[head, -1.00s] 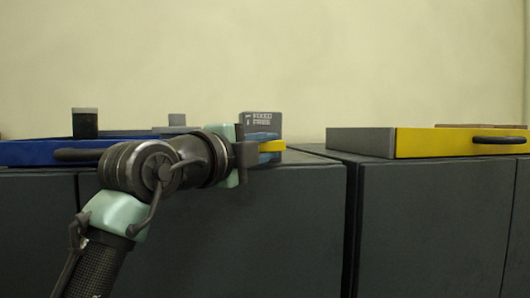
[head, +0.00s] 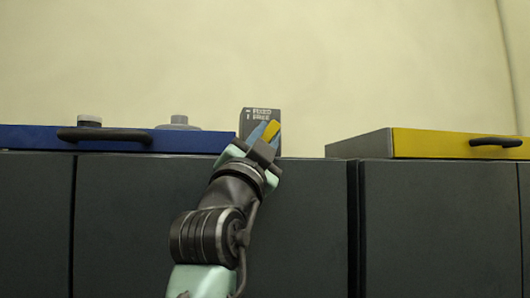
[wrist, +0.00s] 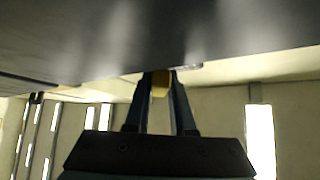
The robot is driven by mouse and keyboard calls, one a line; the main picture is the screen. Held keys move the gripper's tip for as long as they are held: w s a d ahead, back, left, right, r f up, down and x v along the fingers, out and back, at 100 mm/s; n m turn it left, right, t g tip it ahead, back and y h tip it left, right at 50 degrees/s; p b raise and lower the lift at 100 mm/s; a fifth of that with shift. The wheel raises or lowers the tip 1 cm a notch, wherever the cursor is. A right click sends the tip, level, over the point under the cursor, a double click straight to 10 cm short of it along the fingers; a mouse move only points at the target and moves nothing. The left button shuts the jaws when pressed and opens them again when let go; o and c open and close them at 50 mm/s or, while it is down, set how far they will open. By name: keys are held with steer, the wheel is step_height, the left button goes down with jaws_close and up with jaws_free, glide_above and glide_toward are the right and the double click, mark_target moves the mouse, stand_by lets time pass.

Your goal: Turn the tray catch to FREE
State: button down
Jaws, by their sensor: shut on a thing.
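The tray catch's yellow lever (head: 271,130) stands steeply tilted in front of a grey sign (head: 247,113). The sign reads FIXED beside a flat dash and FREE beside an upright dash. My gripper (head: 266,141) reaches up from below with its blue fingers around the lever. In the wrist view the yellow lever (wrist: 160,84) sits between the fingertips of my gripper (wrist: 160,92), and they are shut on it. The blue tray (head: 190,142) is left of the catch. The catch's base is hidden behind my gripper.
The blue tray has a dark handle (head: 105,135), with two round-topped objects showing above its edge. A yellow-fronted tray (head: 430,143) sits to the right. Dark cabinets (head: 310,220) stand beneath. The space above the catch is clear.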

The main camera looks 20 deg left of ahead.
steer(key=n+y, duration=0.6)
steer(key=shift+d+r+n, duration=0.25)
steer(key=shift+n, duration=0.15)
steer(key=shift+s+a+r+n+g+y+p, duration=0.1)
steer(key=shift+n+g+y+p, duration=0.35)
steer(key=shift+n+y, duration=1.5)
steer(key=shift+n+g+y, duration=0.75)
steer(key=shift+n+y, duration=1)
steer(key=shift+n, duration=0.7)
steer(key=c, duration=1)
jaws_free()
steer(key=shift+c, duration=0.2)
steer(key=shift+f, duration=0.3)
